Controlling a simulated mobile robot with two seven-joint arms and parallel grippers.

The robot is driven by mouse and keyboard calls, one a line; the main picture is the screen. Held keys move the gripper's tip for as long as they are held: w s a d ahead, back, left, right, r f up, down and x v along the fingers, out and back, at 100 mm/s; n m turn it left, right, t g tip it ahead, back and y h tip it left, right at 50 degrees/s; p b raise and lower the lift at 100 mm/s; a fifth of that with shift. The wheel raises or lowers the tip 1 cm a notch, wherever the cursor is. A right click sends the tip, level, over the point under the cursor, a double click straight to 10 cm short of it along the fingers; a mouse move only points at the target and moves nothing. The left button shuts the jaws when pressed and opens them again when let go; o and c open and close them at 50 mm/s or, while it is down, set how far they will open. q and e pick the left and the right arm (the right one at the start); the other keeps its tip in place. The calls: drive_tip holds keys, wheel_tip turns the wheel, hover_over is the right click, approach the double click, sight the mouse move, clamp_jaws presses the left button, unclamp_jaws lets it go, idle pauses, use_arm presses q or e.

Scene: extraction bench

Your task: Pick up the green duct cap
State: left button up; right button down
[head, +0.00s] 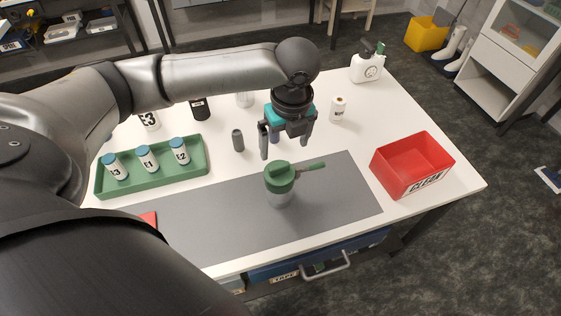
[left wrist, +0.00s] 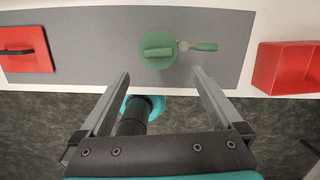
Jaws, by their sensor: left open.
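The green duct cap (head: 279,175) is a round green lid with a raised grip bar. In the left wrist view the cap (left wrist: 158,50) shows from above, just beyond my fingertips. A small green-handled lever (head: 311,165) sticks out to the right beside the cap. My left gripper (head: 285,150) points down above and slightly behind the cap, open and empty, apart from it. My right gripper is not in view.
A green tray (head: 200,178) with several capped bottles stands to the left. A red bin (head: 405,178) stands at the right. A small grey cylinder (head: 238,140) and white bottle (head: 338,108) stand behind. The grey mat (head: 345,190) is mostly clear.

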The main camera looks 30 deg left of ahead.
sight(279, 166)
use_arm(q)
wheel_tip(279, 166, down, 3)
drive_tip(key=shift+w+a+f, duration=0.1)
drive_tip(key=shift+w+a, duration=0.05)
drive_tip(key=shift+w+a+f, duration=0.1)
drive_tip(key=shift+f, duration=0.3)
drive_tip(key=shift+a+f+b, duration=0.15)
drive_tip(key=shift+f+b, duration=0.2)
drive_tip(key=shift+f, duration=0.05)
drive_tip(key=f, duration=0.1)
drive_tip(key=a+f, duration=0.1)
drive_tip(key=f, duration=0.1)
drive_tip(key=shift+f+b, duration=0.25)
drive_tip(key=shift+b, duration=0.15)
drive_tip(key=shift+w+f, duration=0.15)
drive_tip(key=shift+f, duration=0.2)
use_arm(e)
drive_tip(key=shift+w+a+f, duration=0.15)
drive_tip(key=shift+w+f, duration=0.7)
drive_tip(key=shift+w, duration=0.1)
use_arm(q)
drive_tip(key=c, duration=1.4)
